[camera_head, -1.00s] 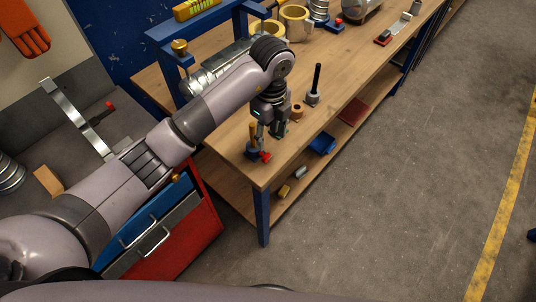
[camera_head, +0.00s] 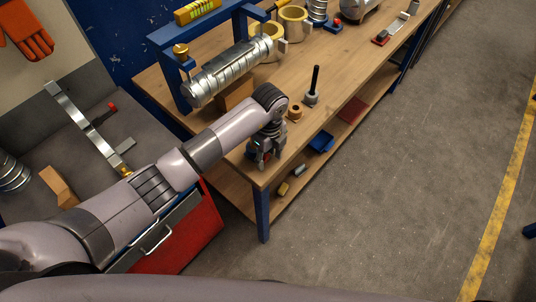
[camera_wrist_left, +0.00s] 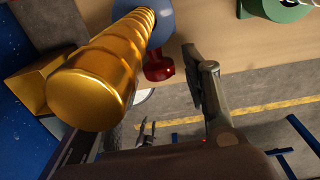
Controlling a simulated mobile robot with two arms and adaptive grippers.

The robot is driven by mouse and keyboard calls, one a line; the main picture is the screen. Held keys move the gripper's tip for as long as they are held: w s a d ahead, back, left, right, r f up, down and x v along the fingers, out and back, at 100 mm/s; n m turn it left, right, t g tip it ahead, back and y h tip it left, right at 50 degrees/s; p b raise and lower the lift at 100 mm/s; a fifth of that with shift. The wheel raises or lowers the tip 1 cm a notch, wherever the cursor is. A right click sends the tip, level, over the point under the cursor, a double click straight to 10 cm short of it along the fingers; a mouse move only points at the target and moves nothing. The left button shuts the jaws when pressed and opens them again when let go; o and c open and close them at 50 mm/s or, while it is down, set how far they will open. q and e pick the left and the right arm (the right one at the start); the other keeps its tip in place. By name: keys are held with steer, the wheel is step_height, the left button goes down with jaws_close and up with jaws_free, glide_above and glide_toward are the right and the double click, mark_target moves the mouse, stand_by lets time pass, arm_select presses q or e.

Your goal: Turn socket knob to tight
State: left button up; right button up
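In the left wrist view, a ribbed golden cylinder (camera_wrist_left: 95,80) stands up close to the camera on a round blue base (camera_wrist_left: 152,18). A small red lobed knob (camera_wrist_left: 158,66) sticks out beside that base. I cannot tell which of these is the socket knob. My left gripper (camera_head: 262,158) is low over the near corner of the wooden bench and mostly hides this fixture in the head view. In the left wrist view one finger shows right of the cylinder, apart from it; the other is largely hidden behind the cylinder. The gripper looks open.
A blue tray (camera_head: 321,142) is on the lower shelf.

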arm_select(q)
jaws_close()
stand_by(0.3)
steer(key=shift+w+d+f+g+y+b, duration=0.1)
steer(key=shift+w+g+y+b, duration=0.2)
steer(key=shift+b, duration=0.55)
steer(key=g+y+b, duration=0.1)
steer(key=b, duration=0.1)
steer(key=g+b, duration=0.1)
steer(key=b, duration=0.1)
steer(key=shift+w+d+f+g+y+b, duration=0.1)
steer(key=shift+f+g+y+b, duration=0.1)
steer(key=shift+g+y+b, duration=0.15)
steer(key=shift+d+r+g+y+b, duration=0.15)
steer(key=shift+g+y+b, duration=0.75)
steer(key=shift+b, duration=1.25)
steer(key=shift+w+g, duration=0.1)
steer(key=shift+g, duration=0.15)
steer(key=shift+o, duration=0.7)
jaws_free()
